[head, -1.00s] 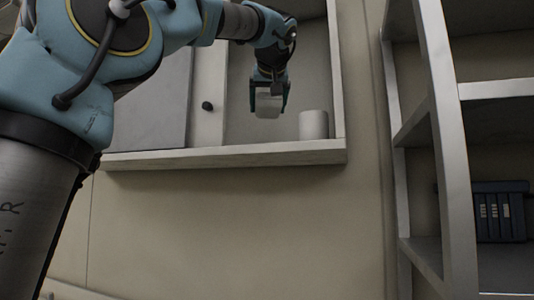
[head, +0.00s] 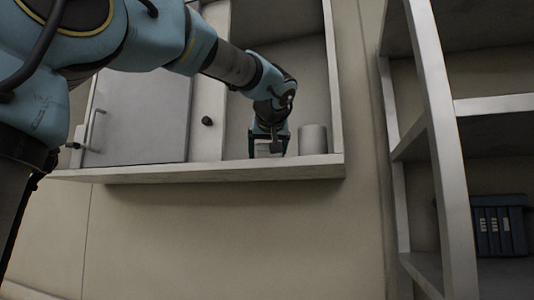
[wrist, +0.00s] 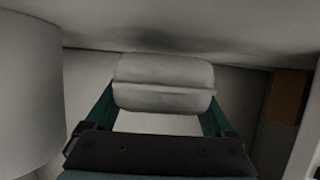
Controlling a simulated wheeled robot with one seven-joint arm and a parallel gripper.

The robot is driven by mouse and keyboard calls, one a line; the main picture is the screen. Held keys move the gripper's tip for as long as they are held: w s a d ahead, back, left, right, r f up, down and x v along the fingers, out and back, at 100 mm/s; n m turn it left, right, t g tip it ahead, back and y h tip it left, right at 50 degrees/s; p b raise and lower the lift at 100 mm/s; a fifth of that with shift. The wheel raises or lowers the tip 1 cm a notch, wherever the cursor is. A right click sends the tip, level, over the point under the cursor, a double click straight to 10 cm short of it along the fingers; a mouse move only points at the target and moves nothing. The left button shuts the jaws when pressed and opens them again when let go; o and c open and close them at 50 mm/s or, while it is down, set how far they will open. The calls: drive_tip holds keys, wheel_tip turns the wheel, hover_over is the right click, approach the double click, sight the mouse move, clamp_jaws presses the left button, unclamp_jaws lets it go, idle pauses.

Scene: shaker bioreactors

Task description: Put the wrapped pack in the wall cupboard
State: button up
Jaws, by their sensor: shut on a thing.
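The wrapped pack (wrist: 163,84) is a pale, soft-looking bundle with a crease across it, held between the two fingers of my gripper (wrist: 160,115) in the wrist view. In the head view my gripper (head: 269,148) points down inside the open right part of the wall cupboard (head: 245,170), just above its bottom board. The pack (head: 264,148) shows only partly there, between the fingers. The front lip hides its underside, so I cannot tell whether it touches the shelf.
A white cylinder (head: 313,138) stands in the cupboard just right of my gripper; it also shows large at left in the wrist view (wrist: 28,90). A grey door with a handle (head: 140,115) is at left. An open shelf unit (head: 448,150) with a blue box (head: 500,225) stands at right.

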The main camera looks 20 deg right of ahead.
drive_tip(key=shift+f+b, duration=0.7)
drive_tip(key=shift+b, duration=0.1)
drive_tip(key=o, duration=1)
drive_tip(key=shift+f, duration=0.1)
drive_tip(key=shift+o, duration=0.7)
drive_tip(key=shift+f, duration=0.1)
drive_tip(key=shift+r+p, duration=0.65)
drive_tip(key=shift+p, duration=0.15)
drive_tip(key=b+v, duration=0.1)
drive_tip(key=v, duration=0.3)
drive_tip(key=b+v, duration=0.1)
drive_tip(key=v, duration=0.3)
drive_tip(key=b+v, duration=0.1)
drive_tip(key=v, duration=0.3)
drive_tip(key=shift+r, duration=0.3)
